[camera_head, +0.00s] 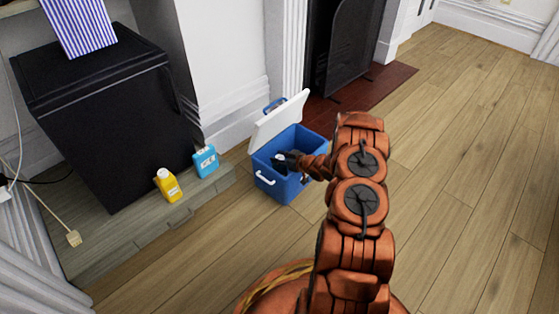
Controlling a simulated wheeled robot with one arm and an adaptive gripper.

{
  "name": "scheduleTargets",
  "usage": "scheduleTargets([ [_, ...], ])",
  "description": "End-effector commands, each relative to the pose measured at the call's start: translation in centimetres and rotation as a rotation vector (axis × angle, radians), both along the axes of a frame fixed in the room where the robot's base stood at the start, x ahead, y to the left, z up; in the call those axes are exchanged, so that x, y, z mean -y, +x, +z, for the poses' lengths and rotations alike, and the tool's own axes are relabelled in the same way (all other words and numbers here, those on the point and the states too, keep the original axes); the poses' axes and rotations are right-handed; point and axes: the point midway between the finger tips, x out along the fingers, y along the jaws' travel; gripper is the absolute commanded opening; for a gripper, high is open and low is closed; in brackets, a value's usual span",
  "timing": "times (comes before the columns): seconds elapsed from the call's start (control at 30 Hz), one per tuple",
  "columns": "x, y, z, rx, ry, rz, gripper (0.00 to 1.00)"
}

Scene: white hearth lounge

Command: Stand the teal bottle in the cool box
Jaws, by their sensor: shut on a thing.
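The blue cool box (284,192) stands on the wooden floor in front of the white wall, with its white lid (279,120) tipped open at the back. My gripper (283,163) reaches down into its opening from the right, beside the front left inner wall. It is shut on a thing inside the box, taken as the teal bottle. The gripper and the box walls hide that thing, so I cannot tell whether it is upright or touches the bottom. My arm hides the box's right side in part.
A yellow bottle (168,186) with a white cap and a light blue container (206,161) stand on the grey ledge (120,240) left of the box. A black cabinet (100,110) stands behind them. The floor (460,170) on the right is clear.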

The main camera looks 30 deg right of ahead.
Motion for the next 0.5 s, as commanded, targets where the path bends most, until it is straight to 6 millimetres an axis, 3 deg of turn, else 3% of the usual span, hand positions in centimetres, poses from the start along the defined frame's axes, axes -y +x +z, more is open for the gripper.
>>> scheduleTargets([
  [0.37,0.09,0.08,-0.23,0.003,-0.002,0.000,0.00],
  [0.4,0.09,0.07,-0.31,0.003,-0.002,0.000,0.38],
  [0.5,0.09,0.07,-0.32,0.003,-0.002,0.000,0.49],
])
